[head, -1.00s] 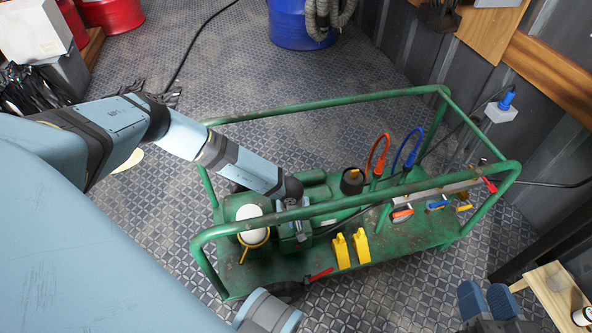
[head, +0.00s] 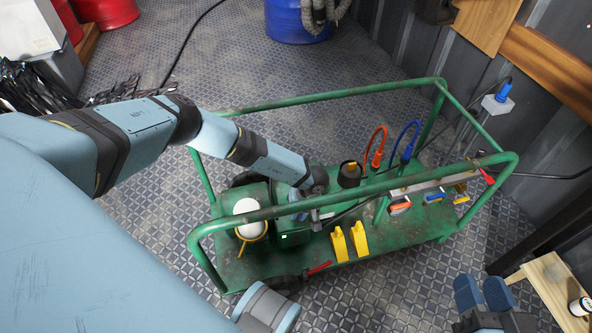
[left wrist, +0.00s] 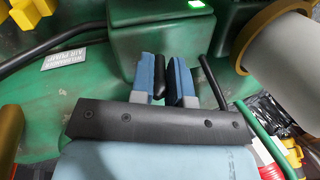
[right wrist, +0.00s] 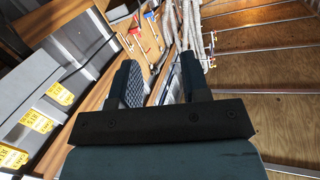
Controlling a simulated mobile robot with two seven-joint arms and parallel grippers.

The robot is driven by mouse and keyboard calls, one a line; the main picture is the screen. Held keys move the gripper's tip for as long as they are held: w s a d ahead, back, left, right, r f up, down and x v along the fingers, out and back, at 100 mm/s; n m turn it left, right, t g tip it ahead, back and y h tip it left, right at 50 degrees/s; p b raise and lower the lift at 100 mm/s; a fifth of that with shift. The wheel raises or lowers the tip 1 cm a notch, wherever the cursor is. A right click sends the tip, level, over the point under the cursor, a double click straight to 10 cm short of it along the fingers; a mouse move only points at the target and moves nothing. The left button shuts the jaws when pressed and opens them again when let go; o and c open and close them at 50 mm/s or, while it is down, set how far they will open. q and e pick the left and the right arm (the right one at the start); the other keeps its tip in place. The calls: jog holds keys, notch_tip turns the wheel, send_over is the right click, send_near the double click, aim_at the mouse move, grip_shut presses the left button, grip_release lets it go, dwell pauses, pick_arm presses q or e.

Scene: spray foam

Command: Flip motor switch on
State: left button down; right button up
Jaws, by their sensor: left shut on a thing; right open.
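The motor unit is a green box on the green cart, in the head view (head: 290,225) and in the left wrist view (left wrist: 160,30). A small green light (left wrist: 199,3) on it is lit, and the light also shows in the head view (head: 284,237). My left gripper (head: 311,212) is low inside the cart frame beside this box. In the left wrist view, its blue fingers (left wrist: 167,62) are closed around a slim black lever (left wrist: 158,80); the lever's base is partly hidden. My right gripper (head: 484,290) is open and empty, right of the cart.
The cart's green top rail (head: 345,197) passes over my left gripper. Yellow wedges (head: 349,243), a white cylinder (head: 248,212) and a black cable are close by. A wooden stool (head: 550,290) stands at lower right.

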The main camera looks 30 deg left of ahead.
pick_arm(q)
jog(key=shift+w+d+f, duration=0.1)
jog(key=shift+w+f, duration=0.05)
jog(key=shift+g+y+b, duration=0.5)
pick_arm(e)
jog(key=shift+w+d+r+n+t, duration=0.3)
jog(key=shift+w+r+n+t, duration=0.1)
jog(key=shift+w+r+n, duration=0.15)
jog(key=shift+f, duration=0.15)
pick_arm(q)
jog(key=c, duration=1.1)
grip_release()
